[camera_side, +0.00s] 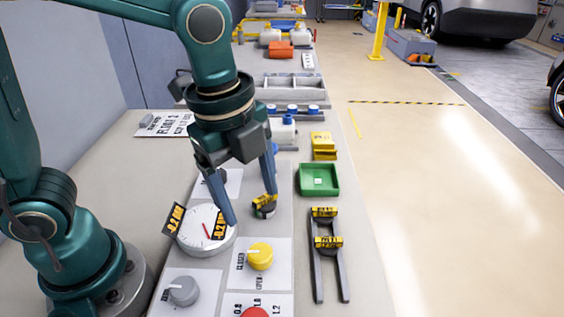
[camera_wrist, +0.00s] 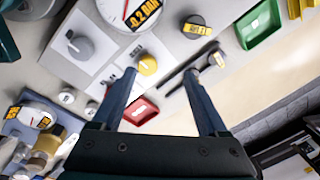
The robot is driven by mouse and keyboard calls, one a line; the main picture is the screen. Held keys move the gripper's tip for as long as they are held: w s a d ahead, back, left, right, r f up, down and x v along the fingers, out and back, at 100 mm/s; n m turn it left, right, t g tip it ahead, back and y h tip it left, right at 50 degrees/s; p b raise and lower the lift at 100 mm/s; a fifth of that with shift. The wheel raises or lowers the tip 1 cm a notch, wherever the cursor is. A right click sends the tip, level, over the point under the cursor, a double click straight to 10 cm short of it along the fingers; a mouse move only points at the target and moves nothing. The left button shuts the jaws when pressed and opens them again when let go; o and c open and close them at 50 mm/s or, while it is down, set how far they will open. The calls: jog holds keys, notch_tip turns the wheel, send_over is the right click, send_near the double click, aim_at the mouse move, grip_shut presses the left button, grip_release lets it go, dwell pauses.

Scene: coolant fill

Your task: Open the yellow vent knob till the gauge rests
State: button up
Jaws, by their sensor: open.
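The yellow vent knob (camera_side: 260,256) sits on a white plate lettered OPEN and what looks like CLOSED. Its pale mark is on its left side. The yellow knob also shows in the wrist view (camera_wrist: 147,64), between the fingers and nearer the left one. The round white gauge (camera_side: 190,240) stands beyond and left of the knob. It has a red needle and black-and-yellow tags reading -0.2 BAR, and is partly cut off in the wrist view (camera_wrist: 118,8). My gripper (camera_side: 251,206) is open and empty, above the panel beside the gauge and apart from the knob.
A grey knob (camera_side: 184,290) and a red knob (camera_side: 255,312) are at the near edge. A black part with a yellow label (camera_side: 264,206) is near my right finger. A green tray (camera_side: 319,190) and a dark two-pronged rack (camera_side: 316,270) lie right of the panel.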

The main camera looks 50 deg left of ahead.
aim_at(260, 251)
jog(key=shift+m+g+y, duration=0.3)
jog(key=shift+m+g, duration=0.4)
jog(key=shift+g, duration=0.1)
jog(key=d+f, duration=0.2)
jog(key=f, duration=0.1)
jog(key=shift+s+d+f, duration=0.15)
jog(key=shift+s+d, duration=0.1)
jog(key=shift+s, duration=0.1)
jog(key=shift+s+d+f, duration=0.1)
jog(key=shift+f, duration=2.55)
jog(key=shift+c, duration=0.3)
grip_shut()
